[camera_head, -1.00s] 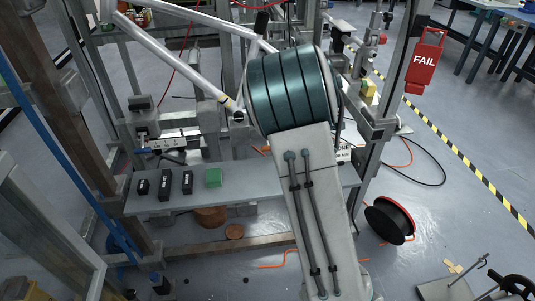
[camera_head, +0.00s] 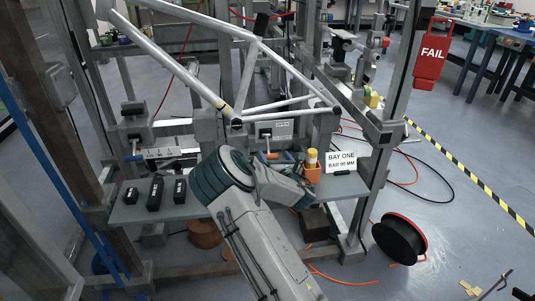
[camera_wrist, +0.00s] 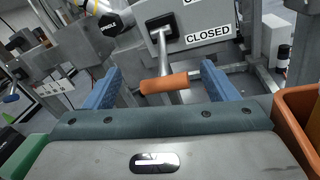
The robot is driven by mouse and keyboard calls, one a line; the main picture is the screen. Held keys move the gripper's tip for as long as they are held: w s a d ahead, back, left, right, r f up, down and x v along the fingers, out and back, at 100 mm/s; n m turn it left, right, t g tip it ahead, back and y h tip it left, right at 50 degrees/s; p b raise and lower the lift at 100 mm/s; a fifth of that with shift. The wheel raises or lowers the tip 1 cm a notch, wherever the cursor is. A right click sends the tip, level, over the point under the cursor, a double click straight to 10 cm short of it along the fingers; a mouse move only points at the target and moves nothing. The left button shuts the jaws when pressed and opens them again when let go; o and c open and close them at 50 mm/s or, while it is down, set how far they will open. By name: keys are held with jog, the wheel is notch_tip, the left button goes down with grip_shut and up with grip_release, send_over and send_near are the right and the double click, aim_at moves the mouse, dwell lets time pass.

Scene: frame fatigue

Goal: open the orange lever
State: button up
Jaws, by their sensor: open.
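The orange lever (camera_wrist: 165,84) is a metal stem hanging from a grey box, with an orange grip across its lower end. In the wrist view its grip lies between the two blue fingers of my gripper (camera_wrist: 160,70), with a gap on each side. A "CLOSED" label (camera_wrist: 207,35) is on the box beside the stem. In the head view the orange lever (camera_head: 268,156) shows small below the frame's lower joint, just beyond my arm. My gripper is open; its fingers are not clear in the head view, hidden by my arm.
An orange bin (camera_wrist: 300,125) stands close at the right of my gripper. A green block (camera_wrist: 22,155) is at its left. Black blocks (camera_head: 155,192) and a "BAY ONE" sign (camera_head: 341,161) stand on the shelf (camera_head: 135,214). A blue-handled lever (camera_head: 134,157) is further left. The bicycle frame (camera_head: 175,62) spans above.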

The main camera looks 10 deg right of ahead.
aim_at(270, 154)
notch_tip(270, 154, down, 3)
jog(key=shift+r, duration=0.1)
jog(key=w, duration=0.2)
jog(key=w+a+b, duration=0.1)
jog(key=w, duration=0.4)
jog(key=shift+w+a+r+b, duration=0.15)
jog(key=shift+w+r+b, duration=0.05)
jog(key=shift+r+b, duration=0.15)
jog(key=c, duration=1.3)
jog(key=shift+a+r, duration=0.1)
